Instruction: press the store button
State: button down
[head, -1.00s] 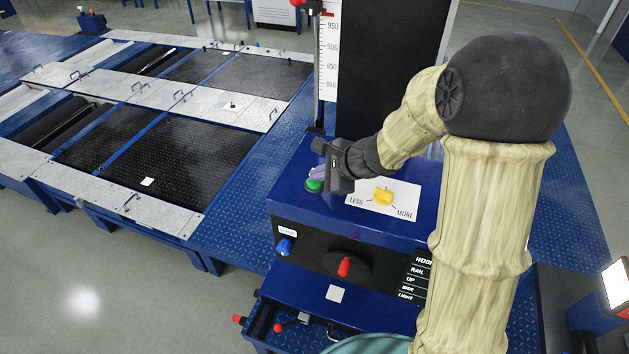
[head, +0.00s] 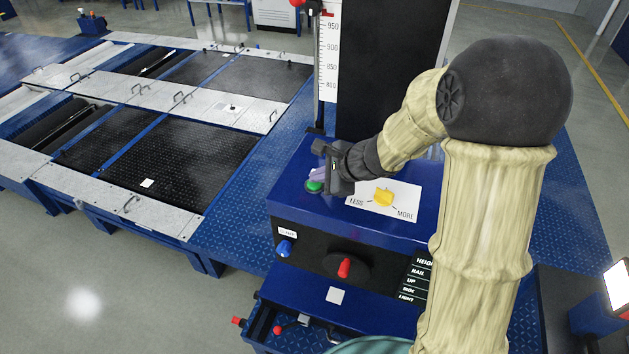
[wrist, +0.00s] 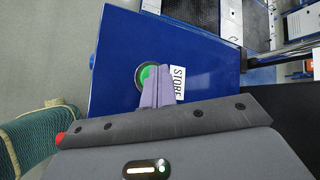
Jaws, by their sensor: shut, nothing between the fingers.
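The store button is a green round button (wrist: 148,76) in a dark ring on the blue console top, beside a white label reading STORE (wrist: 178,83). The green button also shows in the head view (head: 314,186), partly covered by my gripper. My gripper (wrist: 156,84) is shut and empty, its pale purple fingers together. In the wrist view the fingertips overlap the green button's edge; I cannot tell whether they touch it. In the head view my gripper (head: 316,178) is right at the button.
A yellow knob (head: 383,197) on a LESS/MORE plate sits right of my gripper. A blue knob (head: 284,247) and a red knob (head: 345,267) are on the console front. A tall dark panel (head: 391,70) with a scale stands behind.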

aim_at(319, 185)
jog(key=shift+r+p, duration=0.5)
jog(key=shift+r, duration=0.35)
jog(key=shift+r+p, duration=2)
jog(key=shift+r, duration=0.55)
jog(key=shift+f, duration=0.1)
